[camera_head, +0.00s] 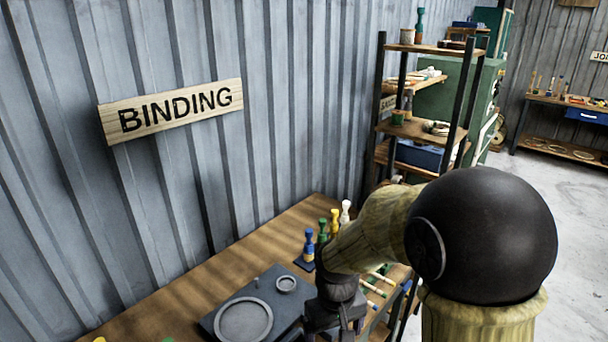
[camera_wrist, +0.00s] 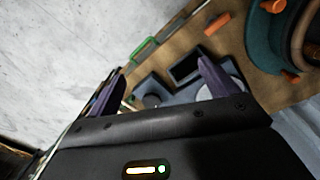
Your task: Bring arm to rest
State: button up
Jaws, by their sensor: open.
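My gripper (camera_wrist: 160,75) is open in the wrist view, with its two dark fingers apart and nothing seen between them. In the head view my arm bends over the wooden bench (camera_head: 215,267), and the gripper end (camera_head: 335,315) hangs down above its right part, partly cut off by the bottom edge. A dark grey plate (camera_head: 212,322) with a large and a small round recess lies on the bench, left of the gripper. In the wrist view, the bench (camera_wrist: 227,45) and the grey fixtures (camera_wrist: 150,88) show beyond the fingers.
Several coloured pegs, among them a blue one (camera_head: 308,250), stand at the bench's back right. Thin sticks (camera_head: 375,285) lie right of the gripper. A teal round object (camera_wrist: 265,45) is at the wrist view's upper right. A shelf rack (camera_head: 400,130) stands behind; open floor (camera_head: 560,200) is right.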

jog(key=s+d+r+m+t, duration=0.1)
jog(key=s+d+m, duration=0.3)
jog(key=d, duration=0.5)
jog(key=shift+s+t, duration=0.8)
jog(key=shift+s, duration=0.1)
jog(key=shift+d, duration=0.1)
